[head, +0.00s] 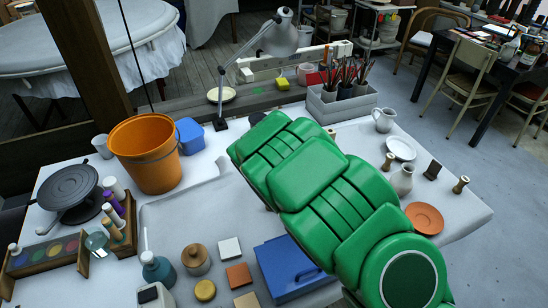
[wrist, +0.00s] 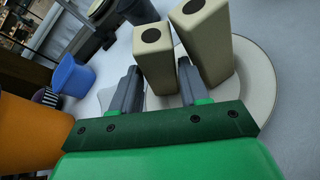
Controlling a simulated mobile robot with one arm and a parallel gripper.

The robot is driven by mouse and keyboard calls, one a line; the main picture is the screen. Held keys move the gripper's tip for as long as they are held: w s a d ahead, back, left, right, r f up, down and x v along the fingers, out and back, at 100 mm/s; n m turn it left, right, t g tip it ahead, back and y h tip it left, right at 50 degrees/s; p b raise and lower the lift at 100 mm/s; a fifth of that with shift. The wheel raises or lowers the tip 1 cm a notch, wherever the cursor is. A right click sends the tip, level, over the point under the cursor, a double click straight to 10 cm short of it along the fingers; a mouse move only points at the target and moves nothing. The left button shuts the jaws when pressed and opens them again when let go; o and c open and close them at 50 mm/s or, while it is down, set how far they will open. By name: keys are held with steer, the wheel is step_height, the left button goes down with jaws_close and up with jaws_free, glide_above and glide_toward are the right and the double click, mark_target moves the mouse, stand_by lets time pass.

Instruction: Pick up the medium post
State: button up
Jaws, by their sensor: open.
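In the wrist view, my gripper (wrist: 158,66) is open, with one grey finger on each side of a beige, square-sided post (wrist: 156,65) with a dark hole in its end. A second beige post (wrist: 207,45), which looks bigger, stands close to its right, beyond the right finger. I cannot tell for sure which is the medium one. Both posts are on a pale round plate (wrist: 262,85). I cannot tell whether the fingers touch the nearer post. In the head view my green arm hides the posts and the gripper.
An orange bucket (head: 145,155) and a blue cup (head: 189,136) stand left of my arm. A blue box (head: 287,268) lies in front, near several tiles. A lamp (head: 280,38) and a grey brush caddy (head: 342,104) stand behind. A white jug (head: 384,120) is at right.

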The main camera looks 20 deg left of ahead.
jaws_close()
step_height(320, 180, up, 10)
steer(key=f, duration=0.1)
step_height(320, 180, down, 6)
steer(key=s+d+n+g+y, duration=0.1)
steer(key=s+n+g, duration=0.1)
steer(key=n, duration=0.5)
steer(key=shift+d+r+g, duration=0.25)
steer(key=shift+d+g, duration=0.05)
steer(key=shift+d, duration=0.1)
stand_by(0.8)
